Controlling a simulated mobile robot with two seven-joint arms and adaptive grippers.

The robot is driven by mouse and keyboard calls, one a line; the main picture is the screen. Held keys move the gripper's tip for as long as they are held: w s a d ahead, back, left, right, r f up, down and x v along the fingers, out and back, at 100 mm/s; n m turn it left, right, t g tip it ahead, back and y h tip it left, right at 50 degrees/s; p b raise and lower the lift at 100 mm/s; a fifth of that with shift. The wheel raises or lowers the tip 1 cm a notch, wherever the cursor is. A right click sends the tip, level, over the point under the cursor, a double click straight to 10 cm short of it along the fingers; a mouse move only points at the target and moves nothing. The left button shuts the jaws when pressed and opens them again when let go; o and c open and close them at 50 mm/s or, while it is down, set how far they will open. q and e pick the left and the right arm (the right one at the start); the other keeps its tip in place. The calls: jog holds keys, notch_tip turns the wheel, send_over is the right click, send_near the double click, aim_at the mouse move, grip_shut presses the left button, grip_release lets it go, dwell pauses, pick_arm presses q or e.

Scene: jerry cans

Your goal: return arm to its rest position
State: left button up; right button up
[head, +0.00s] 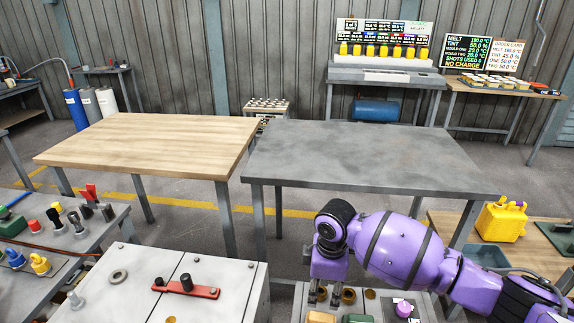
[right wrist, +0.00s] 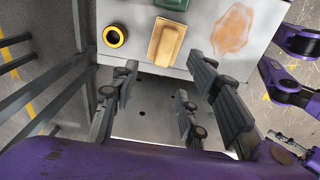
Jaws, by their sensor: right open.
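My right arm comes in from the lower right in the head view, bent over a light grey machine top. Its gripper (head: 323,294) points down above the left edge of that top. In the right wrist view my right gripper (right wrist: 162,95) is open, with its fingers wide apart. Nothing is between them but a bare grey surface with small dark holes. A tan block (right wrist: 168,42), a green block (right wrist: 172,4) and a yellow ring (right wrist: 114,36) lie beyond the fingertips. My left gripper is not seen in the head view.
A wooden table (head: 150,140) and a grey metal table (head: 370,155) stand ahead, both bare. A grey cabinet (head: 225,290) with a red handle (head: 190,289) is left of the gripper. A yellow jerry can (head: 501,221) stands on a bench at right.

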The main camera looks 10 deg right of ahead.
jog(key=w+a+r+m+t+y+p, duration=0.1)
jog(key=w+a+r+m+t+y, duration=0.2)
jog(key=w+a+t, duration=0.45)
pick_arm(q)
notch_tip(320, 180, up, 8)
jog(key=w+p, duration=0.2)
jog(key=p, duration=0.4)
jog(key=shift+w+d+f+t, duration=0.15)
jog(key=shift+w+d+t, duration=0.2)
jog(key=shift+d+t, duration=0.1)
pick_arm(e)
jog(key=s+d+f+m+h, duration=0.1)
jog(key=s+d+f+m, duration=0.2)
jog(key=s, duration=1)
jog(key=s+d+f+m+h, duration=0.1)
jog(key=s+d+f+m, duration=0.3)
jog(key=s, duration=1)
jog(key=s+d+f+m, duration=0.3)
jog(key=s+f+m, duration=0.1)
jog(key=s, duration=1)
jog(key=shift+s+d+f+t+h, duration=0.2)
jog(key=shift+f+t+h, duration=0.1)
jog(key=shift+t+h, duration=0.15)
